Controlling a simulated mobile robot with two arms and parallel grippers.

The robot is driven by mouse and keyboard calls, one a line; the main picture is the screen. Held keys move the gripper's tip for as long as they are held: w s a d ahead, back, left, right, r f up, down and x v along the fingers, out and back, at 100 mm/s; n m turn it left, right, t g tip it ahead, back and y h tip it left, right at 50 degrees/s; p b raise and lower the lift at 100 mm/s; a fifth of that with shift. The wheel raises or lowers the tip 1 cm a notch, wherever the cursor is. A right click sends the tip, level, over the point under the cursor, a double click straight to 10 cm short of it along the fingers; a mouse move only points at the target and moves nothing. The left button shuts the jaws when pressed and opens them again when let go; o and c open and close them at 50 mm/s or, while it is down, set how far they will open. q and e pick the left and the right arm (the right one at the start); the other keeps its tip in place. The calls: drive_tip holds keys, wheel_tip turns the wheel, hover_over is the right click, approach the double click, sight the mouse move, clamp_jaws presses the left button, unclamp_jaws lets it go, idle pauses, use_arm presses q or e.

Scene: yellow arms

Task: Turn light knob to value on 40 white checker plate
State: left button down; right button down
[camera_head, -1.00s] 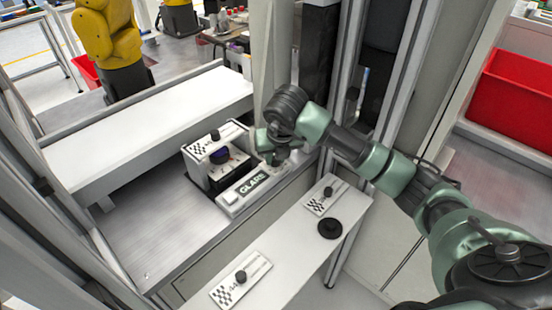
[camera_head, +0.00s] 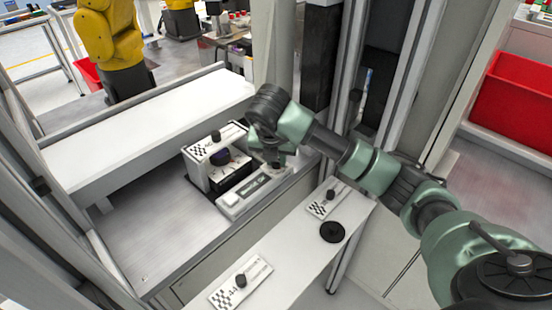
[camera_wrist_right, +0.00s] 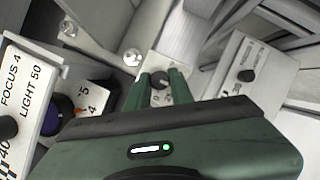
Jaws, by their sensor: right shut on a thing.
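A white checker plate (camera_head: 232,133) tops a small box and carries a black knob (camera_head: 215,136). In the right wrist view this plate (camera_wrist_right: 30,85) reads FOCUS 4, LIGHT 50 and, partly cut off, 40. A dark blue knob (camera_head: 220,157) sits on the box's front; it also shows in the right wrist view (camera_wrist_right: 55,115). A low white box with a display (camera_head: 255,188) stands beside it. My right gripper (camera_head: 272,162) reaches that box's far end. In the wrist view my right gripper (camera_wrist_right: 160,86) is shut on a small dark knob (camera_wrist_right: 160,79) on a pale plate. My left gripper is out of view.
A white shelf (camera_head: 285,242) in front carries two more checker plates with knobs (camera_head: 241,281) (camera_head: 329,195) and a black disc (camera_head: 332,232). A white bench (camera_head: 140,125) lies behind left. Metal frame posts stand close behind my right arm.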

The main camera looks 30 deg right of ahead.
sight(274, 177)
drive_tip(key=shift+r, duration=0.1)
drive_tip(key=c, duration=1.2)
unclamp_jaws()
drive_tip(key=shift+c, duration=0.2)
drive_tip(key=v, duration=0.7)
drive_tip(key=shift+r, duration=0.35)
drive_tip(key=shift+s+a+f, duration=0.1)
drive_tip(key=shift+s+a, duration=0.05)
drive_tip(key=shift+s, duration=0.05)
